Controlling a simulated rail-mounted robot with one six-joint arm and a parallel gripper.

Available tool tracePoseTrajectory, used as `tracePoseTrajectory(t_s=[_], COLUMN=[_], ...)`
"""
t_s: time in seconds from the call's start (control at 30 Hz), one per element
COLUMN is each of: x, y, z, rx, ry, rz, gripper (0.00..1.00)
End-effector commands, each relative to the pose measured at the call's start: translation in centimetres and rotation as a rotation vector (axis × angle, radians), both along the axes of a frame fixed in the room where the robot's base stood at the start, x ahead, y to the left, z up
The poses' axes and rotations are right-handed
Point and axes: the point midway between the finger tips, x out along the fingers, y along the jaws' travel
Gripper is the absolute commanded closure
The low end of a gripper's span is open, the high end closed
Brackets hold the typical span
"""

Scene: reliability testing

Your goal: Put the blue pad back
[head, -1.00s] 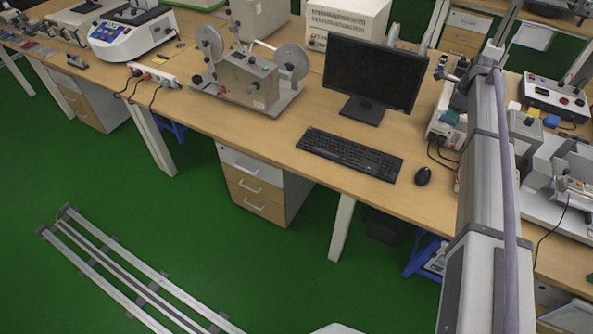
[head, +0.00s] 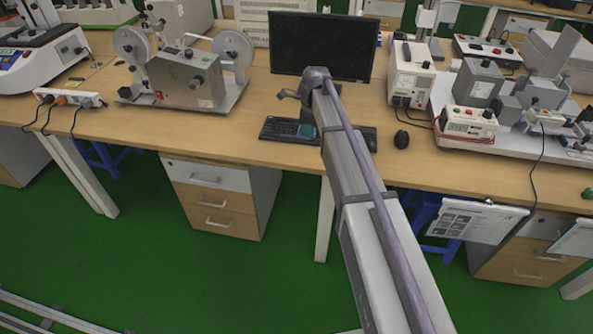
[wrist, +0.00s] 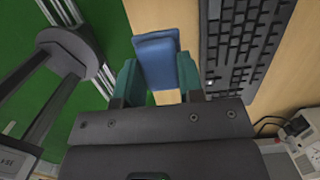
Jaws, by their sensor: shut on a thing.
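The blue pad (wrist: 156,50) is a small flat rounded rectangle. In the wrist view it sits between the two teal fingertips of my gripper (wrist: 158,72), which is shut on it. In the head view my gripper (head: 306,131) hangs over the wooden desk by the black keyboard (head: 281,130), in front of the monitor. The pad is too small there to tell apart from the teal fingers, and my arm covers part of the keyboard.
The monitor (head: 322,45) stands behind my gripper. A mouse (head: 401,139) lies right of the keyboard. A machine with two reels (head: 190,78) stands left, and meters and test devices (head: 411,75) stand right. Wood is bare between the reel machine and keyboard.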

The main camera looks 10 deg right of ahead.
Motion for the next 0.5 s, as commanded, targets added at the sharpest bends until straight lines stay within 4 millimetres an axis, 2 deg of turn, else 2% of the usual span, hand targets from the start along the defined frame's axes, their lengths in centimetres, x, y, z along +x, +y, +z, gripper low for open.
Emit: tracePoseTrajectory(t_s=[0.17, 0.4, 0.5], x=[-0.2, -0.2, -0.2], y=[0.0, 0.0, 0.0], z=[-0.7, -6.4, -6.9], rx=[0.000, 0.000, 0.000], ry=[0.000, 0.000, 0.000], rz=[-0.003, -0.003, -0.003], gripper=[0.84, 0.84, 0.84])
